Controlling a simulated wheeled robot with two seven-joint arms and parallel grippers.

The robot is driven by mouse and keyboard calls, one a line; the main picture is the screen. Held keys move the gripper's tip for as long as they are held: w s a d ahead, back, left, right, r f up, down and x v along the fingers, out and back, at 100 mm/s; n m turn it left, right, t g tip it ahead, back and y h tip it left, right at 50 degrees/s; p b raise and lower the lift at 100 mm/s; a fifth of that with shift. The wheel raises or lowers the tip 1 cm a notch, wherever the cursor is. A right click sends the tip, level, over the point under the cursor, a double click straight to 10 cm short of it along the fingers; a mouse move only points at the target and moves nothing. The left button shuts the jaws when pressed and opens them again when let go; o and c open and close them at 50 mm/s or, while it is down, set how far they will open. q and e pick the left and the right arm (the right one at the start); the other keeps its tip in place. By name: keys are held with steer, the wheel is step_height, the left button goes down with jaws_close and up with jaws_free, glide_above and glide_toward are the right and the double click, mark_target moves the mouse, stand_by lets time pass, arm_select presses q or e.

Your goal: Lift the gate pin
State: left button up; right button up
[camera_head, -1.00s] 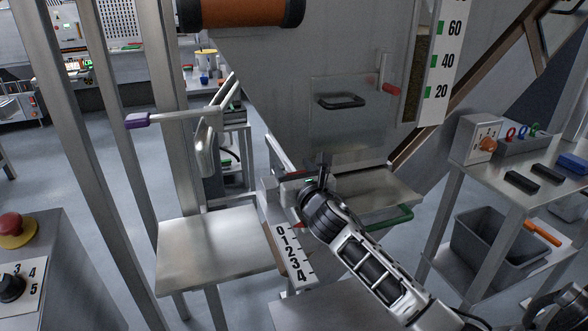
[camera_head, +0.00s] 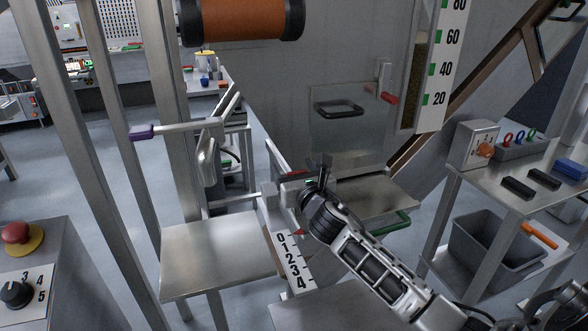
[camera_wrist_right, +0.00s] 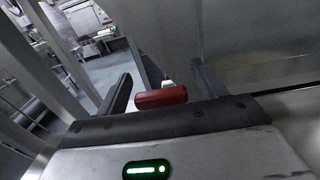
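My right gripper (camera_head: 319,172) is in front of the clear-fronted hopper gate, above the steel ledge. In the right wrist view its two dark fingers (camera_wrist_right: 163,84) stand apart. A dark red bar (camera_wrist_right: 160,97) shows between them with a gap on each side; I cannot tell whether it is the gate pin. In the head view a red-handled piece (camera_head: 388,97) sticks out from a steel bracket right of the gate panel (camera_head: 338,135) with its black handle (camera_head: 338,108). It is clear of my gripper. My left gripper is not in view.
A 0–4 scale plate (camera_head: 290,262) with a red pointer lies below my gripper. A steel tray (camera_head: 212,262) is to its left. A green handle (camera_head: 390,225) is to its right. A cart (camera_head: 520,200) with a grey bin stands at the right.

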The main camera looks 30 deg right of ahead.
steer(key=v, duration=1.6)
steer(key=shift+b, duration=0.45)
steer(key=shift+a, duration=0.1)
